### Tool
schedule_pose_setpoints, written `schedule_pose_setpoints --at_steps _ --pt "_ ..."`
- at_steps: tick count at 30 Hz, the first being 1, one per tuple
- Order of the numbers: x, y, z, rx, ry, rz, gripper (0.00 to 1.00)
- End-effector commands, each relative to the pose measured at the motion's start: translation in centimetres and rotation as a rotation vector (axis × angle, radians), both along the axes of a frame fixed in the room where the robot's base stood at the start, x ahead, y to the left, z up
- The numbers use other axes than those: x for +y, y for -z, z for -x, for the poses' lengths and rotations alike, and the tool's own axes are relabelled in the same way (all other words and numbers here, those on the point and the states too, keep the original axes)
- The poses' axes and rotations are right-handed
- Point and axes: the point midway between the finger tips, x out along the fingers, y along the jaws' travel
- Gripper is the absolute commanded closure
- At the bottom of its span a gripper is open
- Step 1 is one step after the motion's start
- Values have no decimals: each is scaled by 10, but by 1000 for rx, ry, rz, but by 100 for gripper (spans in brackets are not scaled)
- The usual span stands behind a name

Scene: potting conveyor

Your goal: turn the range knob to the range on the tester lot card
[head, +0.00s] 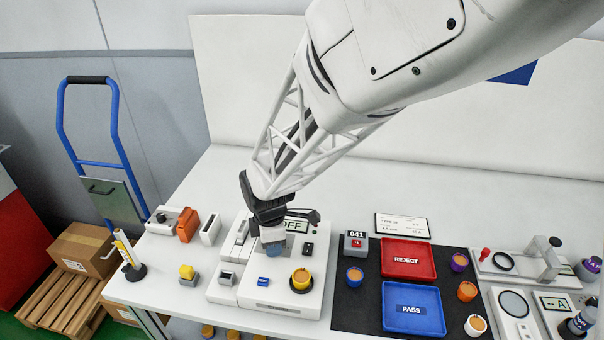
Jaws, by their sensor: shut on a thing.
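The white tester (262,292) stands on the table left of centre, its display (296,225) showing "OFF", partly covered by my gripper. My gripper (272,236) points down over the tester and is shut on the range knob (273,250), a blue-grey piece on the panel's upper part. The gripper hides most of the knob, so its pointer and the range marks cannot be read. The lot card (402,225) stands behind the red tray; its print is too small to read surely.
An orange potted cup (301,279) sits on the tester's front right. A red REJECT tray (408,259) and blue PASS tray (412,309) lie on a dark mat (361,318) with several cups. A counter reading 041 (355,242) is right of the tester.

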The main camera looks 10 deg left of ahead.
Motion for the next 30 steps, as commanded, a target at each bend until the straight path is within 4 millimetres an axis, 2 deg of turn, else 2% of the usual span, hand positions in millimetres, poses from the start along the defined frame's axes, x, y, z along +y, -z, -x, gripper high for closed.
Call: schedule_pose_setpoints --at_steps 10,11,15,16,25,30 --pt "0 -1 0 -1 -4 0 93" --pt "0 -1 0 -1 -3 0 68" --pt "0 0 0 0 -3 0 46" --pt "0 0 0 0 -3 0 44" --pt "0 -1 0 0 -3 0 44" --pt "0 -8 0 0 -3 0 44"
